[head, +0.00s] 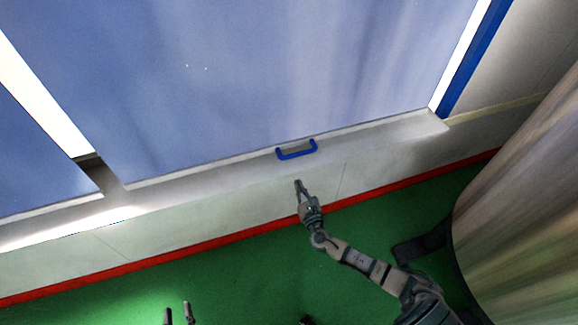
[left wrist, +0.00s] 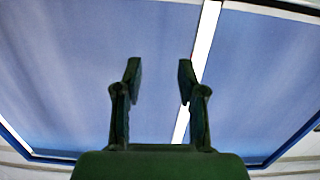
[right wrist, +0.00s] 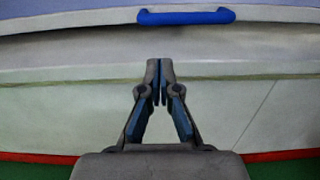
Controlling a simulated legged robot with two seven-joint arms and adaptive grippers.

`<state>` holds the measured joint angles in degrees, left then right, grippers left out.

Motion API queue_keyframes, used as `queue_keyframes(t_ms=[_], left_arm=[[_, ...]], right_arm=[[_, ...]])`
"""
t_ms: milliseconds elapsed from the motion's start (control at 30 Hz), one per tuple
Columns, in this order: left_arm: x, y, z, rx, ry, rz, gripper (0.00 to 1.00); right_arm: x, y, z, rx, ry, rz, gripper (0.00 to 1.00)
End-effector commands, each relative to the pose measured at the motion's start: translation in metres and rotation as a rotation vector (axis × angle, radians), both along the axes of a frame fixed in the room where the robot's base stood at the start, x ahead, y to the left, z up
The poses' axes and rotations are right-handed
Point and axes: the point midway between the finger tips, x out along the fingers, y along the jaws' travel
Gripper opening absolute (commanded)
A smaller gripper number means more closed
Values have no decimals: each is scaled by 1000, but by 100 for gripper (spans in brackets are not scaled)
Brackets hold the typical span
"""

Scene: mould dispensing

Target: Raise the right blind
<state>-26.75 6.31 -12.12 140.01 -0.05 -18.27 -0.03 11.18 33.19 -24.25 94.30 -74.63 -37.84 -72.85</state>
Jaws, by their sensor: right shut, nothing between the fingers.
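The right blind (head: 270,80) is a large blue panel hanging down almost to the sill. A blue handle (head: 297,151) is at the middle of its bottom edge, and it also shows at the top of the right wrist view (right wrist: 186,17). My right gripper (head: 298,183) is shut and empty, just below the handle and apart from it. In the right wrist view its fingertips (right wrist: 160,64) meet in front of the pale wall. My left gripper (head: 178,306) is open and empty at the bottom of the head view, far from the blind; its spread fingers show in the left wrist view (left wrist: 159,75).
A second blue blind (head: 35,160) hangs at the left, past a bright gap. A pale sill (head: 215,185) runs under both blinds. A large rounded brown-grey object (head: 525,210) stands at the right near my right arm. The green floor (head: 240,275) is mostly clear.

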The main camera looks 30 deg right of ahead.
Motion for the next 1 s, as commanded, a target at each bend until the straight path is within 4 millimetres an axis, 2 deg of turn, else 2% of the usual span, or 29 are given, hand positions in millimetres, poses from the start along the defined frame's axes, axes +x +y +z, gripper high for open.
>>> queue_keyframes(t_ms=[167,400,533,700,1000], left_arm=[[3,-2,9,-24,-79,-1,40],[3,-6,32,-77,-250,-2,40],[1,-6,44,-101,-328,-2,40],[-1,-6,52,-116,-379,-2,40],[-1,-6,53,-117,-383,-2,40]], right_arm=[[24,-6,-1,1,0,-2,0],[67,-16,-1,0,1,-1,0],[82,-20,0,1,1,-1,0],[92,-22,3,2,1,0,0],[92,-22,4,2,0,0,0]])
